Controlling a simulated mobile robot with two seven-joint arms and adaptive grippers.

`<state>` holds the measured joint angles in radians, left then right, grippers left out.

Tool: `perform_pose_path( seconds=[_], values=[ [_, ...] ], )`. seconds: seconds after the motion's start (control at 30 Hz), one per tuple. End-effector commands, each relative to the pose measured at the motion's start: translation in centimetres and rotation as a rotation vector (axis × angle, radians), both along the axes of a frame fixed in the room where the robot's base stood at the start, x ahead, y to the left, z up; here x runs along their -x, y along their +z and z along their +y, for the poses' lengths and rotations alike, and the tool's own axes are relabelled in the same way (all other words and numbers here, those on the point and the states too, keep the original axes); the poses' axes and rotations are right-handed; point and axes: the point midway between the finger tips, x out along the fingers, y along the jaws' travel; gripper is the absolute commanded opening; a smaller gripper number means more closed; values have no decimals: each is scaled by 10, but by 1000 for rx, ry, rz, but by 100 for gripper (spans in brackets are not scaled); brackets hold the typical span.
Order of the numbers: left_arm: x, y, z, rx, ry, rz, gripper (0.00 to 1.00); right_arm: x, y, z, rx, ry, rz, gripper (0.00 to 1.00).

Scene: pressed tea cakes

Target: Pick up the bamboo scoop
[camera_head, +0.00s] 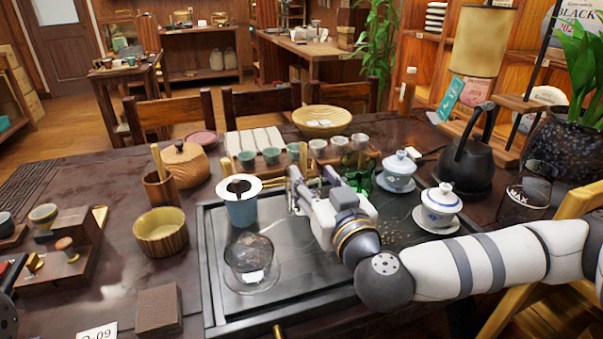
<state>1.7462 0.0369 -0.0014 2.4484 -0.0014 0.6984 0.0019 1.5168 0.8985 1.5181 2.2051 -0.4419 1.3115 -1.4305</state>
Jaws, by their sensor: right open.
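A light bamboo handle (157,160) stands upright in a brown wooden cup (161,190) on the left part of the table. It may be the bamboo scoop; its lower end is hidden in the cup, so I cannot tell. My right gripper (294,192) is open over the back of the dark tea tray, just right of a blue cup with a strainer (241,209). It is well to the right of the wooden cup, and nothing shows between its fingers. My left gripper is out of the picture.
The black tea tray (218,295) holds a glass pitcher (248,257) and lidded cups (439,203). A round wooden jar (184,164) and wooden bowl (161,236) flank the wooden cup. Small cups (272,156) line the back. A black kettle (468,165) stands right.

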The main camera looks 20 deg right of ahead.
Motion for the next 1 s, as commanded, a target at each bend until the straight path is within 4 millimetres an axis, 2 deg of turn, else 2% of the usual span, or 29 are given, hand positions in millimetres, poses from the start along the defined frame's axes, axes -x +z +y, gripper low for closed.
perform_pose_path(
  seconds=[0.33,0.6,0.77,1.0],
  values=[
    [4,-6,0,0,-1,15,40,-55,3,2,-1,0,3,44],
    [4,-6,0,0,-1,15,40,-61,6,2,-1,2,0,44],
    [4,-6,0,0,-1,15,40,-61,6,2,-1,2,0,8],
    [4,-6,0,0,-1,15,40,-60,6,2,-1,2,0,7]
  ],
)
